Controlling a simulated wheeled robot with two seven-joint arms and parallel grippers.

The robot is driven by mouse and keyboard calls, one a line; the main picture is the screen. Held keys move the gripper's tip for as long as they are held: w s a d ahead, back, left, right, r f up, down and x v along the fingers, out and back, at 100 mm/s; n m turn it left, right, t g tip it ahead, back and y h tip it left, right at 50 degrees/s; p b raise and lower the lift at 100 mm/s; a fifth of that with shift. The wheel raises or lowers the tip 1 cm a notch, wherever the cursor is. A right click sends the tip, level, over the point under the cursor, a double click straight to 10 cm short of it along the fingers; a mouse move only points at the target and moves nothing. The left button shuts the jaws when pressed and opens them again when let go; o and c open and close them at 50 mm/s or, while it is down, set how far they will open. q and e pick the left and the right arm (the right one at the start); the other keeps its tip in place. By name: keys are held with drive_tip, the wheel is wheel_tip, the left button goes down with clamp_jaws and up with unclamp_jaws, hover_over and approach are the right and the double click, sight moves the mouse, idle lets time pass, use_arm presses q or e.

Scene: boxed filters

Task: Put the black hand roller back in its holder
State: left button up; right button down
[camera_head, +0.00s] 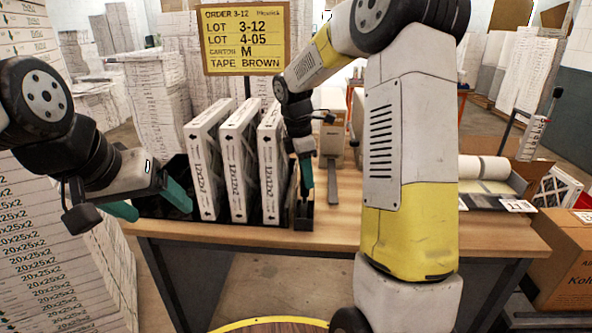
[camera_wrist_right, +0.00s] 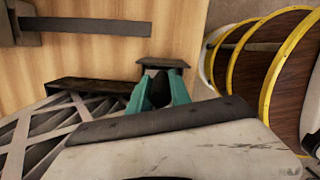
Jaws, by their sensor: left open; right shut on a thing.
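My right gripper (camera_head: 306,172) points down at the right end of the row of boxed filters. Its teal fingers are shut on a dark piece, taken to be the black hand roller (camera_wrist_right: 155,86), of which little shows between the fingers in the right wrist view. A black upright piece (camera_head: 303,216) stands directly below the fingers at the table's front; I cannot tell whether it is the holder or part of the roller. A dark flat plate (camera_wrist_right: 163,62) shows just past the fingertips. My left gripper (camera_head: 150,204) is open and empty, left of the filters.
White boxed filters (camera_head: 236,170) stand upright in a dark rack on the wooden table (camera_head: 400,226). A grey flat-bladed piece (camera_head: 332,190) lies right of my right gripper. White rolls (camera_head: 484,168) lie at the table's right.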

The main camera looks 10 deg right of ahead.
drive_tip(key=c, duration=1.1)
unclamp_jaws()
drive_tip(key=r, duration=0.5)
drive_tip(key=a+r, duration=0.1)
drive_tip(key=r, duration=0.1)
drive_tip(key=shift+a+r, duration=0.1)
drive_tip(key=shift+r, duration=0.25)
